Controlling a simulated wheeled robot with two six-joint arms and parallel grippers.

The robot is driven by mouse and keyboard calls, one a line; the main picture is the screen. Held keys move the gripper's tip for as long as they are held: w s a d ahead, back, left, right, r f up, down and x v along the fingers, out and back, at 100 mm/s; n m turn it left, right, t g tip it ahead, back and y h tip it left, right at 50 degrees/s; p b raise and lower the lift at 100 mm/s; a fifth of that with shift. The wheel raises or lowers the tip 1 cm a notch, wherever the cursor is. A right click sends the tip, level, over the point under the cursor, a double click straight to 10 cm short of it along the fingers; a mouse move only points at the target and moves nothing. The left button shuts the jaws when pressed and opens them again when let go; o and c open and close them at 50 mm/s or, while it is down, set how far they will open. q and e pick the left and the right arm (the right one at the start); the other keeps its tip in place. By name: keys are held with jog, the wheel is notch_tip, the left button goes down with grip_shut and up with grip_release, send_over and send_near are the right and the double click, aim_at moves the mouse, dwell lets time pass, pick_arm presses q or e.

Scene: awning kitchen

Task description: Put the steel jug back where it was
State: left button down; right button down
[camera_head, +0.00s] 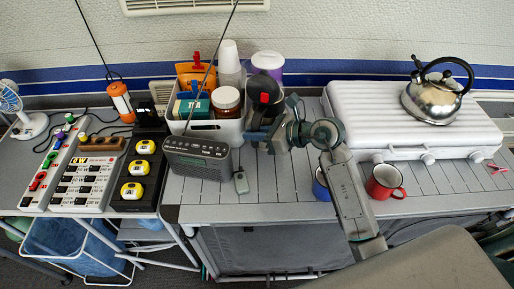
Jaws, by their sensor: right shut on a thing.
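My right gripper (262,130) reaches in from the lower right, over the table behind the radio and beside the white caddy. It is shut on a dark grey, rounded vessel (265,86), most likely the steel jug. A small red part shows on its front. The gripper and wrist hide its lower part, so I cannot tell whether it touches the table or the caddy. My left gripper is not in view.
The white caddy (201,130) holds a jar and cups. A radio (197,158) with a long aerial stands in front. A kettle (432,101) sits on the white stove (365,122). A red mug (384,182) and a blue mug (320,188) flank my forearm.

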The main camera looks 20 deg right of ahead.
aim_at(255, 145)
notch_tip(255, 145, down, 3)
jog(key=shift+r, duration=0.15)
jog(key=shift+f+p, duration=0.35)
jog(key=shift+f, duration=0.35)
notch_tip(255, 145, down, 4)
jog(key=shift+r+p, duration=0.25)
jog(key=shift+p, duration=0.1)
jog(key=c, duration=1.9)
grip_release()
jog(key=shift+f, duration=0.2)
jog(key=o, duration=0.4)
jog(key=shift+c, duration=0.2)
jog(key=shift+o, duration=0.2)
jog(key=shift+s+r, duration=0.1)
